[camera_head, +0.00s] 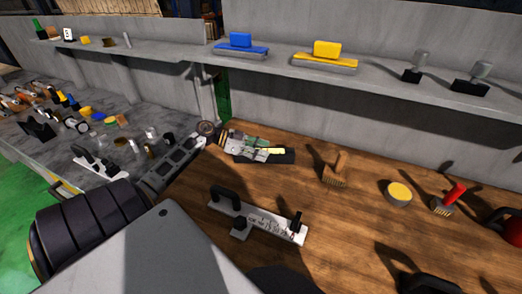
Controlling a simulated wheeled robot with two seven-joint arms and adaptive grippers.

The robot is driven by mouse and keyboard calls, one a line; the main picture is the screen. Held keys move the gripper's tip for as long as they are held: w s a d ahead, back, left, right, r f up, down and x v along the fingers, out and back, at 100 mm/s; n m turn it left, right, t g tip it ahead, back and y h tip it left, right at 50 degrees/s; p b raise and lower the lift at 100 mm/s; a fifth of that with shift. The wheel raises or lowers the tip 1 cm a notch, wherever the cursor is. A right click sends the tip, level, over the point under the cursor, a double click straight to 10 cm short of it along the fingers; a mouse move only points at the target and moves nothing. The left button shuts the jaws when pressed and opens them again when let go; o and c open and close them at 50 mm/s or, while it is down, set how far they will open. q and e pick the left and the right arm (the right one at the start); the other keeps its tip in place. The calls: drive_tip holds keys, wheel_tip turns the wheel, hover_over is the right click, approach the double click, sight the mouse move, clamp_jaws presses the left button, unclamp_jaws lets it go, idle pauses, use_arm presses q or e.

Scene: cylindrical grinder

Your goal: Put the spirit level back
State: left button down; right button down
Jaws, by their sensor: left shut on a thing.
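My left gripper (245,146) reaches in from the left over the back left of the wooden bench top. It is shut on a dark bar with a yellow-green strip, which looks like the spirit level (285,156). The fingers hide part of the bar, and I cannot tell whether it touches the wood. My right gripper is not in view.
A white plate with black handles (262,222) lies on the wooden bench (335,215) in front. A wooden-handled brush (335,172), a round yellow-topped tin (398,193) and a red-handled brush (448,200) stand right. A grey shelf (380,77) runs behind with blue (240,44) and yellow (325,52) blocks.

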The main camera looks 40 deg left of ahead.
use_arm(q)
drive_tip(key=c, duration=0.8)
unclamp_jaws()
drive_tip(key=shift+o, duration=0.2)
drive_tip(key=shift+s+a+r, duration=0.4)
drive_tip(key=shift+s+a, duration=0.2)
drive_tip(key=shift+a, duration=0.1)
drive_tip(key=v, duration=0.4)
drive_tip(key=shift+s+a+r, duration=0.15)
drive_tip(key=shift+s+a, duration=0.1)
drive_tip(key=v, duration=0.4)
drive_tip(key=shift+s+a+r, duration=0.25)
drive_tip(key=shift+s+a, duration=0.15)
drive_tip(key=shift+a, duration=0.05)
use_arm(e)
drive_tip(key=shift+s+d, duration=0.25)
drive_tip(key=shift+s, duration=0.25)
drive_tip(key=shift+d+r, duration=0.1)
